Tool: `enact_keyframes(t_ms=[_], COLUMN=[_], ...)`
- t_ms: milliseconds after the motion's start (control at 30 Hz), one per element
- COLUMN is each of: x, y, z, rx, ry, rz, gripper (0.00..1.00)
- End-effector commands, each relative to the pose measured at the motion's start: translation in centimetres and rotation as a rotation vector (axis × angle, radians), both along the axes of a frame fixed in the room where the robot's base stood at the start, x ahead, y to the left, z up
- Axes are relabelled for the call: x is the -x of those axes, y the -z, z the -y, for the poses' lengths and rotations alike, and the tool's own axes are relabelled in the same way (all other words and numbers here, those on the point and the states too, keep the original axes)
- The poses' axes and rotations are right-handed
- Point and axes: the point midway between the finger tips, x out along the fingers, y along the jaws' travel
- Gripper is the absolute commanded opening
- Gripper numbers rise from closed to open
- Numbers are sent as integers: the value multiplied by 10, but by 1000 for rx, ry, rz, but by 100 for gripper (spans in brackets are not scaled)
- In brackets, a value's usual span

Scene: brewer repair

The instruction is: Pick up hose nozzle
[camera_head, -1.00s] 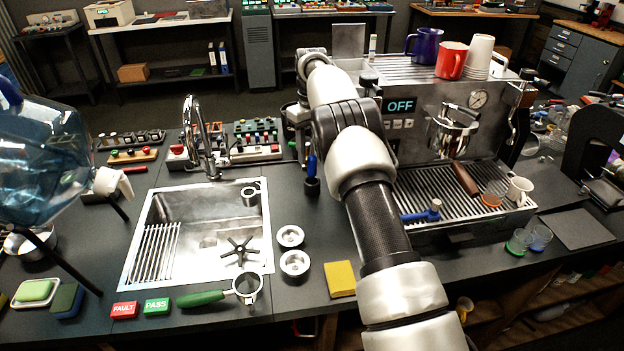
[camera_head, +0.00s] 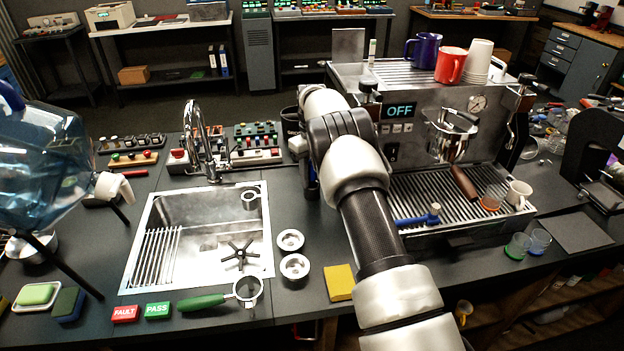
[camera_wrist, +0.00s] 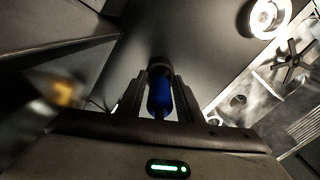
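A blue cylindrical piece (camera_wrist: 159,95) with a dark round end, seemingly the hose nozzle, stands between the two fingers of my gripper (camera_wrist: 160,88) in the wrist view. The fingers lie on either side of it and look open, with narrow dark gaps beside the blue surface. In the head view my arm hides most of the gripper and the blue piece, just left of the espresso machine (camera_head: 405,150).
The sink (camera_head: 200,265) with its faucet (camera_head: 200,140) is to the left. Two round metal baskets (camera_head: 294,267) and a yellow pad (camera_head: 340,282) lie on the counter near my arm. A portafilter with a green handle (camera_head: 200,302) lies in front of the sink.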

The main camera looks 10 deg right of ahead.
Motion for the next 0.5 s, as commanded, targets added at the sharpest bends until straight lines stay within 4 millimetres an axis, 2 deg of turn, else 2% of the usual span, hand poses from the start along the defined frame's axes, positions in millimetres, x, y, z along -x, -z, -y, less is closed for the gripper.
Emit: enact_keyframes(t_ms=[33,167,200,500], x=[0,0,0,-1], y=[0,0,0,-3], z=[0,0,0,0], rx=[0,0,0,0], ry=[0,0,0,0], rz=[0,0,0,2], gripper=[24,2,0,0])
